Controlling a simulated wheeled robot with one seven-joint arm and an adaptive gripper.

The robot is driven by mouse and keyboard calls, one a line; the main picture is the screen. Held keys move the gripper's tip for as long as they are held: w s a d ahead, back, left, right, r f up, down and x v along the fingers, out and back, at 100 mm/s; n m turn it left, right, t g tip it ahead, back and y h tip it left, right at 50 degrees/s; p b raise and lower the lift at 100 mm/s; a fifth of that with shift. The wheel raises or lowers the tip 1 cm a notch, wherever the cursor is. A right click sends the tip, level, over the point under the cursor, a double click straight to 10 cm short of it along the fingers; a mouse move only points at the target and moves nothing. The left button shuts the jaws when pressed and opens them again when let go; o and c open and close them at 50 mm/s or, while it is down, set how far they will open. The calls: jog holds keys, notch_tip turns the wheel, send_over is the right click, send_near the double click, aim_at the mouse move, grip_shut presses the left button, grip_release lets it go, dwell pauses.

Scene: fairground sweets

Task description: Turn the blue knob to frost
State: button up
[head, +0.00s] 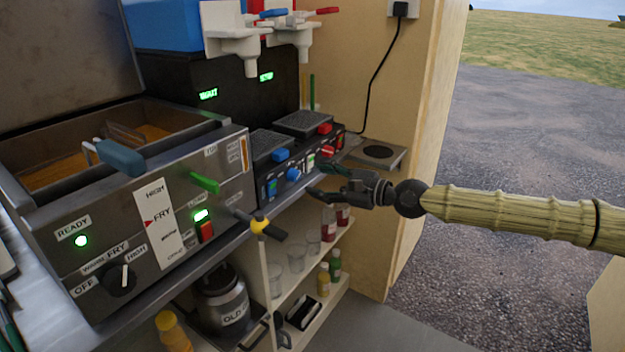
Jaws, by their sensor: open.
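A small round blue knob (293,174) sits on the front panel of the dark double-plate appliance (262,188) at the middle of the counter. Its pointer and any markings around it are too small to read. My gripper (318,181) is open and empty, with its fingers pointing left toward the panel. It is just right of the blue knob and looks apart from it. The gripper partly hides the panel's right part, near a red knob (327,151).
A fryer (130,215) with a blue-handled basket (120,157) stands at left. The dispenser (215,85) with white spouts stands behind the plates. A small hotplate (378,152) is at right. Shelves below hold bottles and cups. Open ground lies at right.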

jog(key=shift+v, duration=1.3)
